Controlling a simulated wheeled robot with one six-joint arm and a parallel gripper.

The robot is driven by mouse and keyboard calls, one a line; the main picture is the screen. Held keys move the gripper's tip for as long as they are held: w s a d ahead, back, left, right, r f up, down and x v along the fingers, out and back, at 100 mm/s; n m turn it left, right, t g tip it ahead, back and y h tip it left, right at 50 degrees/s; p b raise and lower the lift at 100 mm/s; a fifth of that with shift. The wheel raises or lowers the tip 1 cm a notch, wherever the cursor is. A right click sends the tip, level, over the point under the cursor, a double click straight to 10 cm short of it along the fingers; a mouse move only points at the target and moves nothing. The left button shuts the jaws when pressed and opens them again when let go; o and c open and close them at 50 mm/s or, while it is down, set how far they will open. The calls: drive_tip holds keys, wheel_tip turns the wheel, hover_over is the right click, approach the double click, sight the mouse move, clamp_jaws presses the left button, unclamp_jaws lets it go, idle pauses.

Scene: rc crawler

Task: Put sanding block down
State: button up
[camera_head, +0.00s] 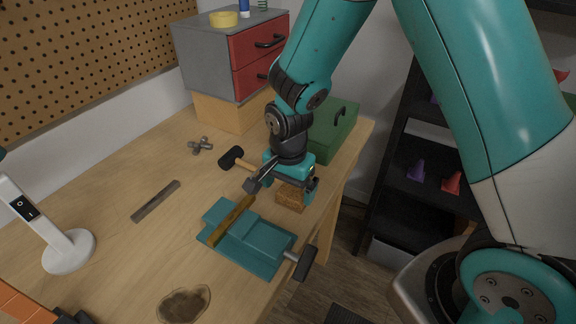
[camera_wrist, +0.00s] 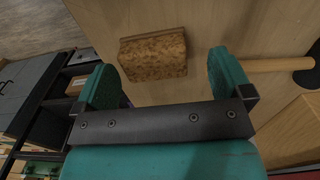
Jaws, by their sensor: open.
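The sanding block (camera_head: 290,196) is a brown, speckled block lying on the wooden workbench near its right edge. In the wrist view the block (camera_wrist: 154,55) rests flat on the bench, ahead of and between the finger lines. My gripper (camera_head: 287,185) is open above and beside it. In the wrist view both teal fingers of my gripper (camera_wrist: 168,80) are spread apart with nothing held between them. Part of the block is hidden by my gripper in the head view.
A teal vise (camera_head: 262,246) with a metal handle stands just in front of the block. A black-headed mallet (camera_head: 232,158) lies behind it, near a green toolbox (camera_head: 333,132). A file (camera_head: 156,201) and a white lamp (camera_head: 66,250) are at left.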

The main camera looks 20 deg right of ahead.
sight(289, 193)
wheel_tip(289, 193, up, 9)
drive_tip(key=s+a+r+n+y, duration=0.2)
drive_tip(key=s+r+n, duration=0.3)
drive_tip(key=s+n, duration=0.4)
drive_tip(key=s+a+r+n+y, duration=0.2)
drive_tip(key=s+r+n, duration=0.4)
drive_tip(key=s+n, duration=0.3)
drive_tip(key=shift+s+a+b, duration=0.25)
drive_tip(key=shift+a+b, duration=0.05)
drive_tip(key=shift+b, duration=0.1)
drive_tip(key=shift+r, duration=0.1)
